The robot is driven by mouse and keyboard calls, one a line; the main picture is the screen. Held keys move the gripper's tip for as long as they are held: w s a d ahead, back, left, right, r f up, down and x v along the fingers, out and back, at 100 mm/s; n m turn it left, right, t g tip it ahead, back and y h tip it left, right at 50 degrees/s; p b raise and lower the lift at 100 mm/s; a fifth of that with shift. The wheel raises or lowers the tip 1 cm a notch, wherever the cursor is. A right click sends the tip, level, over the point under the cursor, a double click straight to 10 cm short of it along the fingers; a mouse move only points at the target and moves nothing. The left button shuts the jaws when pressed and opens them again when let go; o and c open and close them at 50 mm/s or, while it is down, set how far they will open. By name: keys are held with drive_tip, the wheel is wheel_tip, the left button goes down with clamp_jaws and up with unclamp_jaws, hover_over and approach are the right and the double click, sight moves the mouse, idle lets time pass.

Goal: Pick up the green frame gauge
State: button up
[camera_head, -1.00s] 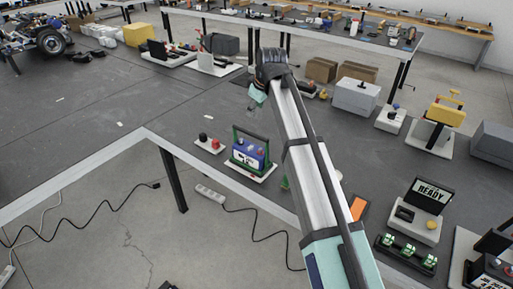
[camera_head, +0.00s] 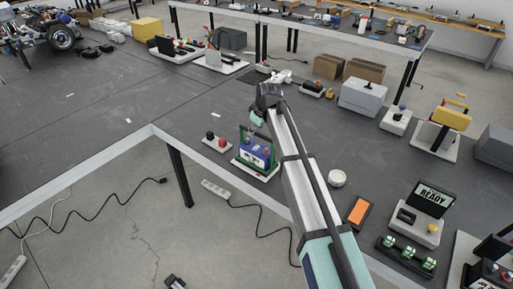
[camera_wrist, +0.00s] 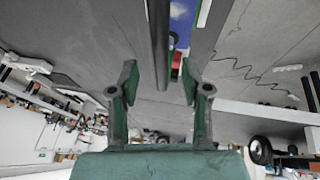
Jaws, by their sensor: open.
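The green frame gauge (camera_head: 254,155) has a blue body with a white label inside a green frame and stands on a white base on the dark table. My gripper (camera_head: 256,118) is just above it in the head view, hiding part of its top. In the wrist view my gripper (camera_wrist: 158,82) is open, its two green fingers apart. A dark bar (camera_wrist: 160,45), apparently the frame's top handle, runs between the fingers, nearer the right one. The gauge's blue and red parts (camera_wrist: 182,12) show beyond it. I cannot tell if the fingers touch the bar.
A small base with black and red knobs (camera_head: 217,142) stands left of the gauge. A round white object (camera_head: 337,178) and an orange-faced device (camera_head: 358,211) lie to the right. The table edge (camera_head: 155,129) is close in front. The table to the left is largely clear.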

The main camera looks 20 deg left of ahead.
drive_tip(key=p+x, duration=0.1)
drive_tip(key=x, duration=0.3)
drive_tip(key=shift+s+d+p, duration=0.1)
drive_tip(key=shift+p, duration=0.2)
drive_tip(key=shift+f, duration=0.15)
drive_tip(key=shift+f, duration=0.25)
idle(0.3)
clamp_jaws()
